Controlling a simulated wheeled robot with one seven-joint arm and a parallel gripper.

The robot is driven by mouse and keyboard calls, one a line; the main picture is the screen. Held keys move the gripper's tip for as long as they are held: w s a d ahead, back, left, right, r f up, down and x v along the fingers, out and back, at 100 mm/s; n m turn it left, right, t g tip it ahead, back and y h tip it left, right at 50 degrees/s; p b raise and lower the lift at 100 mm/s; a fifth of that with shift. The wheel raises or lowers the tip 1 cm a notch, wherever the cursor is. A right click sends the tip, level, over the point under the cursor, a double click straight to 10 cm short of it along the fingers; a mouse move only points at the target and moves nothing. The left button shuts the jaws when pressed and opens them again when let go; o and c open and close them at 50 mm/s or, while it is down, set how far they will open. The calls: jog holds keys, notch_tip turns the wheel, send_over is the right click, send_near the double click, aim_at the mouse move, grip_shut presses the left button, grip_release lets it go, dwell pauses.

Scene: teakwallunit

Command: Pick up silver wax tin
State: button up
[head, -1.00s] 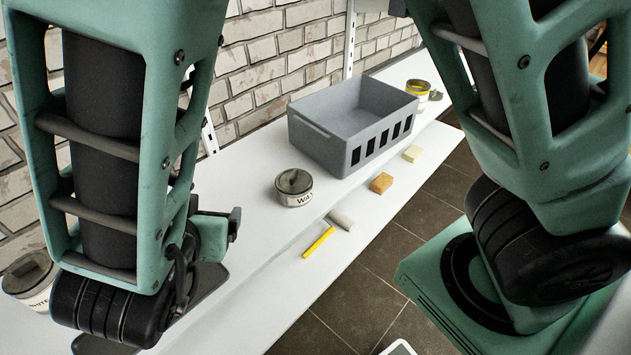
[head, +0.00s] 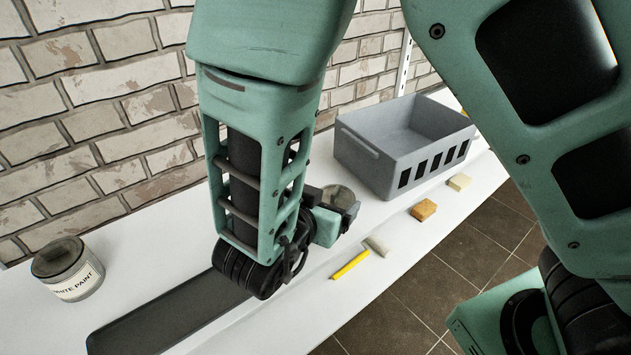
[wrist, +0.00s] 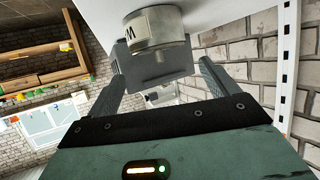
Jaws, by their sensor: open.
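The silver wax tin (head: 339,196) stands on the white shelf, partly hidden behind my gripper in the head view. In the wrist view the tin (wrist: 157,28) appears upside down at the top, with part of a dark-lettered pale label showing. My gripper (wrist: 160,66) is open and empty, its two fingers spread to either side below the tin in that picture. In the head view my gripper (head: 334,217) is at the tin's near left side. I cannot tell whether it touches the tin.
A grey slotted crate (head: 405,145) stands just beyond the tin. A white paint tin (head: 68,270) and dark tray (head: 165,315) are left.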

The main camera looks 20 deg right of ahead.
aim_at(333, 193)
jog(key=x, duration=0.5)
jog(key=shift+w+d+f, duration=0.2)
jog(key=shift+w, duration=0.05)
jog(key=c, duration=1.4)
